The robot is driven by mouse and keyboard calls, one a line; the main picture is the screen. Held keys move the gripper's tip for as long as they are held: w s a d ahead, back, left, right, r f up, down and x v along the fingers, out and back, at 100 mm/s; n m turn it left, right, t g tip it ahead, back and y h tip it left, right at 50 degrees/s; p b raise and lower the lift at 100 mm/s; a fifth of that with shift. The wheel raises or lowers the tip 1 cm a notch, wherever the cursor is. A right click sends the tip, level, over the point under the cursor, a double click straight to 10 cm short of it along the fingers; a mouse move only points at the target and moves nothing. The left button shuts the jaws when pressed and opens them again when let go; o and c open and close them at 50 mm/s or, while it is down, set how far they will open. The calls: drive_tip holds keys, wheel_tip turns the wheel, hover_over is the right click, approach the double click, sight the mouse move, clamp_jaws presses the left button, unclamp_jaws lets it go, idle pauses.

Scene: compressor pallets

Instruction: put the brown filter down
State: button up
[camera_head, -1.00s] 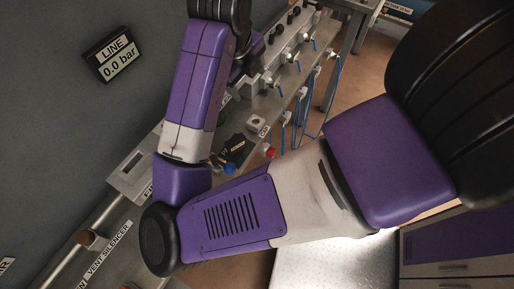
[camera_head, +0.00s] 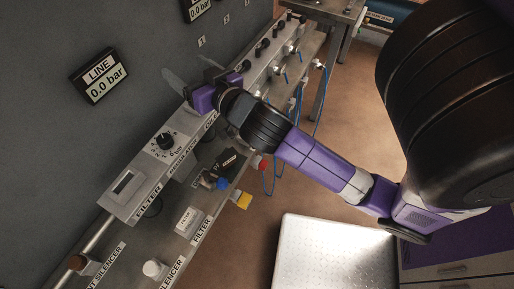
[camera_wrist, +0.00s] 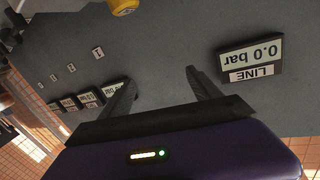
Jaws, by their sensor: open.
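A small brown cylinder (camera_head: 78,262) sits at the lower left of the head view, on the bench beside the VENT SILENCER label; it looks like the brown filter, but I cannot tell for certain. My gripper (camera_head: 184,66) is far from it, up by the grey wall above the back of the bench. In the wrist view my gripper (camera_wrist: 162,92) has its two dark fingers spread, with only grey wall between them. Nothing is held.
The bench carries a FILTER box (camera_head: 128,190) with a dial, a white cylinder (camera_head: 153,268), a white block (camera_head: 187,221) and a yellow piece (camera_head: 243,200). A LINE gauge (camera_head: 100,76) hangs on the wall. A bare metal platform (camera_head: 330,255) stands at the lower middle.

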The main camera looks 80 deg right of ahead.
drive_tip(key=s+a+f+n+y, duration=0.4)
drive_tip(key=a+f, duration=0.1)
drive_tip(key=a, duration=0.2)
drive_tip(key=s+a+f+n+y, duration=0.3)
drive_tip(key=s+a+f, duration=0.2)
drive_tip(key=a, duration=0.2)
drive_tip(key=s+a+n+y, duration=0.1)
drive_tip(key=s+a+y, duration=0.1)
drive_tip(key=s+a, duration=0.9)
drive_tip(key=shift+s+n+y, duration=0.3)
drive_tip(key=shift+s+y, duration=0.1)
drive_tip(key=shift+s, duration=0.05)
